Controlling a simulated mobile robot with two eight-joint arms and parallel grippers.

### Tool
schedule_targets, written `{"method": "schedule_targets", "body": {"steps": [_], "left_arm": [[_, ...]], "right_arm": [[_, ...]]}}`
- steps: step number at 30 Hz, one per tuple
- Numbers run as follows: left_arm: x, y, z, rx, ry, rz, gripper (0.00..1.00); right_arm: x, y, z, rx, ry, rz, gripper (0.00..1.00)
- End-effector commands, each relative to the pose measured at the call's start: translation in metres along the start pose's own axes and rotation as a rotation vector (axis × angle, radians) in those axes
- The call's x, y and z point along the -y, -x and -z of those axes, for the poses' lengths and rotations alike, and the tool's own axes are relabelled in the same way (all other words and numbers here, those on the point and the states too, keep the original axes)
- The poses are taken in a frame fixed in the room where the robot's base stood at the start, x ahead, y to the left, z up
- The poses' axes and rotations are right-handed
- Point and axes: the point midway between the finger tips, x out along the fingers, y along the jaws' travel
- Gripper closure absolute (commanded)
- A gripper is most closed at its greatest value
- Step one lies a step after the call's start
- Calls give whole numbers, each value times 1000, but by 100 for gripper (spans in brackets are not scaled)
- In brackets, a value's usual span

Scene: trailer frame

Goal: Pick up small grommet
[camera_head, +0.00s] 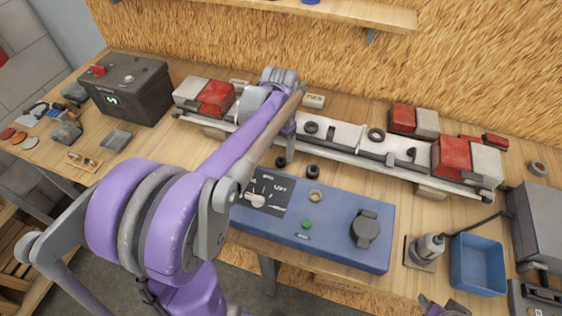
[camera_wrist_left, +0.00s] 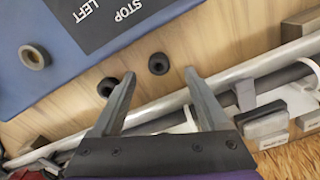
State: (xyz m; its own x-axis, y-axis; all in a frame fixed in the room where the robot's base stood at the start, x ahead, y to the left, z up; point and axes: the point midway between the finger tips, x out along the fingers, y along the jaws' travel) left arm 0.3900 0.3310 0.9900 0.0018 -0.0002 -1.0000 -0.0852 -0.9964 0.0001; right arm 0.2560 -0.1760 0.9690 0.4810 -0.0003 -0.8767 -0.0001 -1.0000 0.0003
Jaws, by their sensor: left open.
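In the head view one is at the left (camera_head: 281,161) and one at the right (camera_head: 312,172). In the left wrist view, the first grommet (camera_wrist_left: 158,63) lies just ahead of the gap between my fingertips, and the second grommet (camera_wrist_left: 106,87) is beside the left-hand finger. My left gripper (camera_wrist_left: 160,74) is open and empty, pointing down above the table.
A blue bin (camera_head: 478,265) stands at right. A black battery (camera_head: 128,90) stands at left.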

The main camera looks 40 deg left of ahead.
Motion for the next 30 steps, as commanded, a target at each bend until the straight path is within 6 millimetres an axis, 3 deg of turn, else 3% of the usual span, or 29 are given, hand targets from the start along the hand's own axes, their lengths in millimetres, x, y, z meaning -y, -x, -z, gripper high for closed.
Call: {"method": "schedule_targets", "body": {"steps": [5,13,22,30], "left_arm": [[-1,-13,0,-1,0,0,22],[-2,-51,-2,-1,0,0,22],[-2,-56,-2,-1,0,0,22],[-2,-56,-2,-1,0,0,69]], "right_arm": [[0,1,1,-1,0,0,50],[0,2,2,-2,0,0,50],[0,1,2,-2,0,0,50],[0,1,2,-2,0,0,50]]}}
